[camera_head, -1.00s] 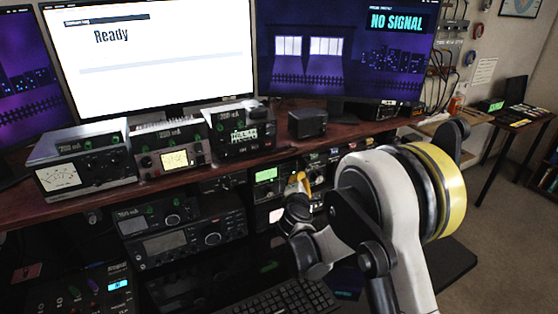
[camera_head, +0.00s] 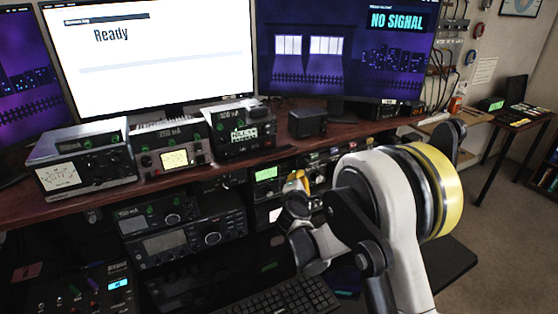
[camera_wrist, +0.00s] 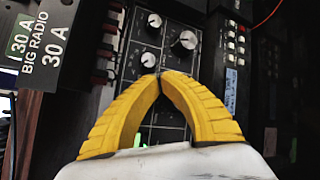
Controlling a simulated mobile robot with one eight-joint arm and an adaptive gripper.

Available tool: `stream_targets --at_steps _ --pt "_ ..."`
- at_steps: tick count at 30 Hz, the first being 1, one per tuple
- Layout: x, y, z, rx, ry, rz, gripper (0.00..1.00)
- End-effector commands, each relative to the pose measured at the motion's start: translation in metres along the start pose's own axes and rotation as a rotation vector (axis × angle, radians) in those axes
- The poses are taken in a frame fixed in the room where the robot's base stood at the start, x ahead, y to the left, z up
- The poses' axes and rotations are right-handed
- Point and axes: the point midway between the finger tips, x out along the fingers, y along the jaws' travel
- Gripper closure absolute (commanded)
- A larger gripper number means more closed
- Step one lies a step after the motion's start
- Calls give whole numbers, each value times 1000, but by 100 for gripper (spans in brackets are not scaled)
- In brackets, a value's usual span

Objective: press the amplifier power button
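My gripper (camera_wrist: 161,75) shows two yellow fingers in the wrist view, with their tips together and nothing between them. The tips overlap a dark panel with several silver knobs (camera_wrist: 185,41); I cannot tell whether they touch it. In the head view, a little yellow of my gripper (camera_head: 303,182) shows in front of the shelf under the desk, mostly hidden by my arm. Stacked radio units stand there, one with a green-lit screen (camera_head: 266,174). I cannot tell which unit is the amplifier, and no power button can be made out for certain.
A box labelled "BIG RADIO 30 A" (camera_wrist: 45,50) is close on the left in the wrist view. Red switches (camera_wrist: 109,38) line the panel's left side. The wooden desk (camera_head: 365,134) holds meters and monitors above. A keyboard (camera_head: 285,299) lies below.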

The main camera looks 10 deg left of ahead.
Motion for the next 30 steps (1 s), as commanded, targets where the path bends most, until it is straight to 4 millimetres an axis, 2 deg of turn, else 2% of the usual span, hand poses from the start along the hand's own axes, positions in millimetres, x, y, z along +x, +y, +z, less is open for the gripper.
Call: stream_targets --at_steps 30 --pt "7 4 -4 0 0 0 100"
